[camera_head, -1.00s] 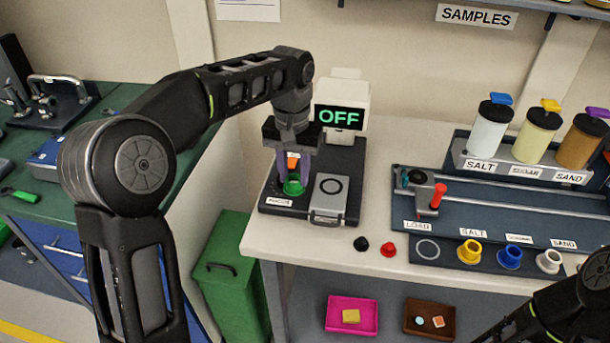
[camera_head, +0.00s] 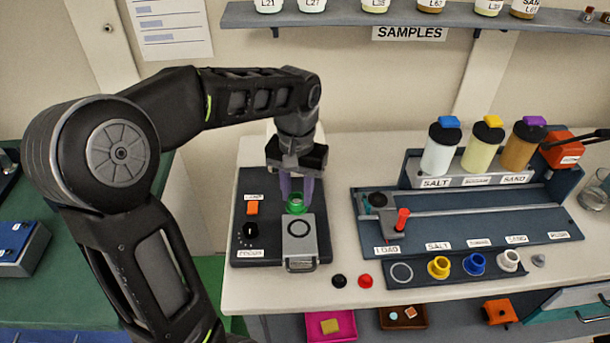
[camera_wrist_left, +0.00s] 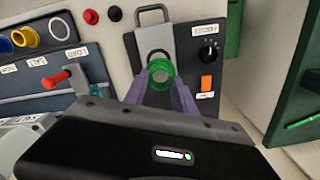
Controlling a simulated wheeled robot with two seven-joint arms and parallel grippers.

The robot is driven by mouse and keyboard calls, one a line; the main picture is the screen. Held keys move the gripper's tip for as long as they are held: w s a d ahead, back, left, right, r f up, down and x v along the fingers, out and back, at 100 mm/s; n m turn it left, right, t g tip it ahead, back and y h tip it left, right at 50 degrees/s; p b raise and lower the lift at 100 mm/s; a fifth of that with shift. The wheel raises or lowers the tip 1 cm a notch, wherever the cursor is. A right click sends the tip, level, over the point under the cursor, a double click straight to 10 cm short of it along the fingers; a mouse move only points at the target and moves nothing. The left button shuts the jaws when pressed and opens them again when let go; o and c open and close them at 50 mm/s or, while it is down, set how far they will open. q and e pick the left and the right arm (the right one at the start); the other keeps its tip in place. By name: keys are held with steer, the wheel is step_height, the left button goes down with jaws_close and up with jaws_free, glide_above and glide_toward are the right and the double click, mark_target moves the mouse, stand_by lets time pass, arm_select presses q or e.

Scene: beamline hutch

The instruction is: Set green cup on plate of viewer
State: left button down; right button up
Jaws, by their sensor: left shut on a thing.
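My left gripper (camera_head: 297,196) has its purple fingers shut on the green cup (camera_head: 296,208). The cup is at the back edge of the viewer's grey plate (camera_head: 300,250), which has a dark ring marked on it. In the left wrist view the green cup (camera_wrist_left: 160,77) is between the fingertips and overlaps part of the plate (camera_wrist_left: 154,30). I cannot tell whether the cup touches anything below. The viewer's dark base (camera_head: 258,190) carries an orange switch (camera_head: 252,208) and a black knob (camera_head: 250,231). The arm hides its screen. My right gripper is out of view.
To the right are a rail station (camera_head: 470,225) with a red-handled slider, yellow, blue and white cups, and several jars. A shelf (camera_head: 350,14) hangs above.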

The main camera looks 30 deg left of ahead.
arm_select(q)
steer(key=shift+w+d, duration=0.15)
steer(key=shift+w, duration=0.05)
steer(key=shift+f, duration=0.15)
steer(key=shift+f+b, duration=2.65)
steer(key=shift+f, duration=0.65)
steer(key=shift+f+b, duration=0.4)
steer(key=shift+f, duration=0.15)
steer(key=c, duration=0.9)
jaws_free()
steer(key=shift+c, duration=0.2)
steer(key=shift+r, duration=0.1)
